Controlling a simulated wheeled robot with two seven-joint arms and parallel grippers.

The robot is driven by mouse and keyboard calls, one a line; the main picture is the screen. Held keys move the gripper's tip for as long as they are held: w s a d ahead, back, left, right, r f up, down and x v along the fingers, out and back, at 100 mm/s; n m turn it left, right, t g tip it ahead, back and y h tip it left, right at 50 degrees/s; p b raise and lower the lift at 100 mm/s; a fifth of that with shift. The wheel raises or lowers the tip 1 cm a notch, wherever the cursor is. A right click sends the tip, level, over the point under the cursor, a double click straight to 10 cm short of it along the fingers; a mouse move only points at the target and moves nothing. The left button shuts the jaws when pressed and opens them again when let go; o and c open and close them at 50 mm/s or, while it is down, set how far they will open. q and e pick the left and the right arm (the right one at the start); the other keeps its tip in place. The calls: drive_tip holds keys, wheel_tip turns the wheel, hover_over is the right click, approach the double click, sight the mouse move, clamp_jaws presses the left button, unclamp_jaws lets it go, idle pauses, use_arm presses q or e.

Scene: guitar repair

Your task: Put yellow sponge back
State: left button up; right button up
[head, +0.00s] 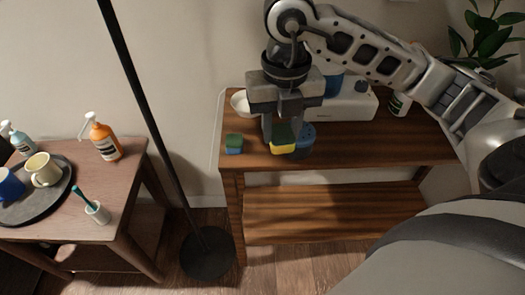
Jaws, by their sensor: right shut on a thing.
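The yellow sponge (284,146), with a dark green top layer, is at the front edge of the wooden shelf table (400,150). My right gripper (277,128) reaches down from above and is shut on this sponge. One finger shows at the sponge's left side; the other finger is mostly hidden. I cannot tell whether the sponge touches the tabletop. My left gripper is not in view.
A blue-and-green sponge (234,144) stands to the left and a blue item (306,136) just to the right. A white bowl (239,103) and white appliance (350,104) are behind. A dark pole (150,105) stands left, beside a side table (128,165).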

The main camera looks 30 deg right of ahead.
drive_tip(key=m, duration=0.2)
drive_tip(key=d+f+m, duration=0.1)
drive_tip(key=m, duration=0.3)
drive_tip(key=shift+s+d+f+b, duration=0.2)
drive_tip(key=shift+s+b, duration=0.15)
drive_tip(key=shift+b, duration=0.05)
drive_tip(key=w+d+f+m, duration=0.1)
drive_tip(key=w+f, duration=0.2)
drive_tip(key=w, duration=0.1)
drive_tip(key=w+d+f+m, duration=0.1)
drive_tip(key=w+f+m, duration=0.1)
drive_tip(key=w+f, duration=0.1)
drive_tip(key=w+d+f+m, duration=0.1)
drive_tip(key=w+f, duration=0.2)
drive_tip(key=w, duration=0.2)
drive_tip(key=shift+w+d+f+m, duration=0.1)
drive_tip(key=shift+w+f+m, duration=0.25)
drive_tip(key=shift+w+m, duration=0.05)
drive_tip(key=shift+w+f, duration=0.3)
drive_tip(key=shift+f, duration=0.2)
drive_tip(key=shift+f+p, duration=0.4)
drive_tip(key=shift+f, duration=1)
drive_tip(key=o, duration=0.9)
drive_tip(key=shift+f, duration=0.15)
